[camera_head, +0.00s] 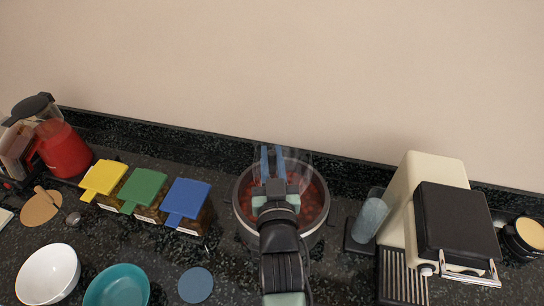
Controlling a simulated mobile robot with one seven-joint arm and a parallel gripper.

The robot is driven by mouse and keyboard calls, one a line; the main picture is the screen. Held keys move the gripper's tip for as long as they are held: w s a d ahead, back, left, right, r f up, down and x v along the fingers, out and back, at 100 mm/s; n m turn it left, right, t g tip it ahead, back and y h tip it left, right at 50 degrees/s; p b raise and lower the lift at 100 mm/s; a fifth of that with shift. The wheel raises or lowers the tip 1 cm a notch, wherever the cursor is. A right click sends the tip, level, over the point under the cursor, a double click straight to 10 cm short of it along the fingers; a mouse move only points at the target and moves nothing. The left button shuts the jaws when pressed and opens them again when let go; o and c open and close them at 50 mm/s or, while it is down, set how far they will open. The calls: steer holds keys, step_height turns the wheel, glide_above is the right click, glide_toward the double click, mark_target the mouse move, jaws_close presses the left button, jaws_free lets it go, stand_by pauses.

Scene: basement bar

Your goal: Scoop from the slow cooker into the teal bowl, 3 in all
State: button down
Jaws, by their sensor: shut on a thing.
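The slow cooker (243,222) is a round pot on the dark counter at the middle, with red chunky contents showing inside. My gripper (271,153) is over it, its two blue fingers pointing toward the wall. It is shut on a clear see-through thing (299,160) above the far part of the pot. I cannot tell its exact shape or whether it touches the pot. My arm hides the pot's near side. The teal bowl (118,287) is at the bottom left, cut off by the picture edge. Its visible inside looks empty.
A white bowl (48,272) adjoins the teal bowl. A ladle (72,217) lies by a cork mat (38,209). Yellow (103,177), green (143,187) and blue (186,198) lidded boxes stand left of the pot. A coffee machine (424,180) stands right. A blue disc (195,285) lies in front.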

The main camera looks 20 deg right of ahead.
steer(key=shift+r+p, duration=4.25)
steer(key=shift+r, duration=1.45)
steer(key=shift+f, duration=0.1)
